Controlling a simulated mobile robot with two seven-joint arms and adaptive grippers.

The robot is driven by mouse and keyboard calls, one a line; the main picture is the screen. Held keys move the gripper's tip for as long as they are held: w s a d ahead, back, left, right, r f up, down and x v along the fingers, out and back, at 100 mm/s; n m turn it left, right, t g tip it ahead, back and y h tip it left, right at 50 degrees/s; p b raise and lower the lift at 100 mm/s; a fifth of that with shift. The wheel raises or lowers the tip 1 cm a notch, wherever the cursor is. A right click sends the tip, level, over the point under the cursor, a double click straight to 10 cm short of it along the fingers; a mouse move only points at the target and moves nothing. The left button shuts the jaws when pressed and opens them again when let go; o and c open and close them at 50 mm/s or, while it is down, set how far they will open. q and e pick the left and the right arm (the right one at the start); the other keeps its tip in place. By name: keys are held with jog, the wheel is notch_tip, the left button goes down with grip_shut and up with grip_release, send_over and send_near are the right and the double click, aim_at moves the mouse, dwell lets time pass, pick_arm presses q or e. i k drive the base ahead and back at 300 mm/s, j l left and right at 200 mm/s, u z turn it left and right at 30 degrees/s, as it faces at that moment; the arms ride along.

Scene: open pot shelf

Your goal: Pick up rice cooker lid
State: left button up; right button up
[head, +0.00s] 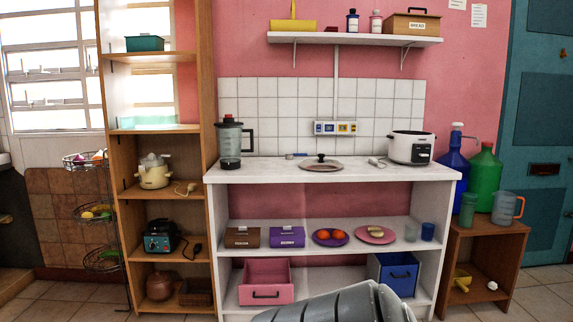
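The rice cooker lid (320,165) lies flat on the white counter, a grey disc with a dark knob on top. The rice cooker (411,148), white with a dark front panel, stands to its right on the counter. Its top rim shows dark, and no lid sits on it. A grey ribbed part of my own body shows at the bottom centre, below the counter. Neither of my grippers can be made out in the head view.
The white counter (260,171) also bears a blender (230,145) at its left end and a small white item beside the cooker. Shelves below hold boxes, plates, cups and bins. A wooden shelf unit (209,160) rises at the left. Counter space around the lid is mostly free.

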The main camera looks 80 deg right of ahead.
aim_at(321, 164)
jog(key=z, duration=2.8)
jog(key=i+l, duration=0.25)
jog(key=l+u, duration=0.05)
